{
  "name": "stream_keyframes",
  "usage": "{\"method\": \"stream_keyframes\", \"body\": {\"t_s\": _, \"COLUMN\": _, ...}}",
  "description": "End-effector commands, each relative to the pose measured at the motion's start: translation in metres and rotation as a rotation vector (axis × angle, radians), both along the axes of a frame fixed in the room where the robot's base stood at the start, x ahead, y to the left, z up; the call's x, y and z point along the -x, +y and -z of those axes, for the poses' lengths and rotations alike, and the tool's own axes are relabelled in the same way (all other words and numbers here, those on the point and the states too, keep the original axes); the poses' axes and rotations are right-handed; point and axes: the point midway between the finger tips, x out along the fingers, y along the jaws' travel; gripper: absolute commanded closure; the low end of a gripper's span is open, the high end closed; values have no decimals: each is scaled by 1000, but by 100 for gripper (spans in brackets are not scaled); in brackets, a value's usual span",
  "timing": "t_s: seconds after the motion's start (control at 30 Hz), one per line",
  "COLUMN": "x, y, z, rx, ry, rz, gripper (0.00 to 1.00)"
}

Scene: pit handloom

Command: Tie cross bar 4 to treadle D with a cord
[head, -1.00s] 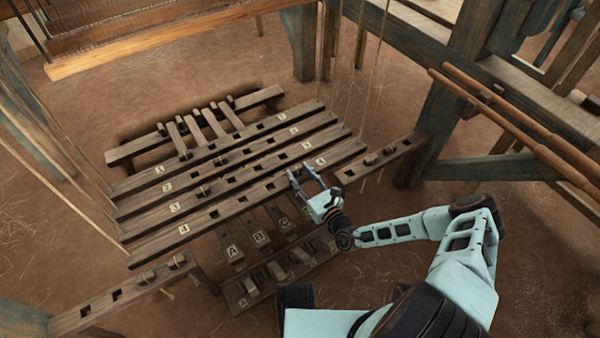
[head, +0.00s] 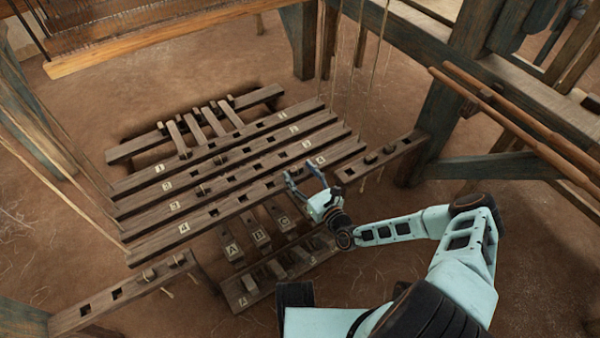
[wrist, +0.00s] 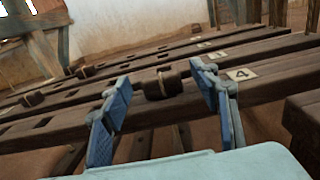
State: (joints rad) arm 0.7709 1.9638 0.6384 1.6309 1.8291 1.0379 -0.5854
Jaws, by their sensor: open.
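Cross bar 4 (head: 160,245) is the nearest of the long slotted wooden bars and carries a 4 label near each end. My gripper (head: 301,172) is open over its right part. In the wrist view, the two blue fingers (wrist: 162,85) stand apart on either side of a short brown knob-like piece (wrist: 162,83) at bar 4, left of the 4 label (wrist: 241,74). I cannot tell whether they touch it. Treadles A (head: 232,250), B (head: 261,236) and C (head: 284,222) show below the bar. Treadle D is not readable, probably hidden by my gripper. I see no distinct tie cord between bar and treadle.
Cross bars 1 (head: 150,173), 2 and 3 lie behind bar 4. Slotted side rails stand at left (head: 125,293) and right (head: 385,155). Thin cords hang at both sides. A dark loom post (head: 440,120) stands right, with bare earth floor around.

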Motion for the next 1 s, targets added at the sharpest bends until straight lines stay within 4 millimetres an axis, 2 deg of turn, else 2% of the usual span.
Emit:
{"method": "stream_keyframes", "body": {"t_s": 0.17, "x": 0, "y": 0, "z": -12, "rx": -1, "ry": -1, "rz": 0, "gripper": 44}}
{"method": "stream_keyframes", "body": {"t_s": 0.6, "x": 0, "y": 0, "z": -86, "rx": 0, "ry": -2, "rz": 0, "gripper": 44}}
{"method": "stream_keyframes", "body": {"t_s": 0.8, "x": 0, "y": 0, "z": -99, "rx": 0, "ry": 0, "rz": 0, "gripper": 44}}
{"method": "stream_keyframes", "body": {"t_s": 1.0, "x": 0, "y": 0, "z": -100, "rx": 0, "ry": 0, "rz": 0, "gripper": 44}}
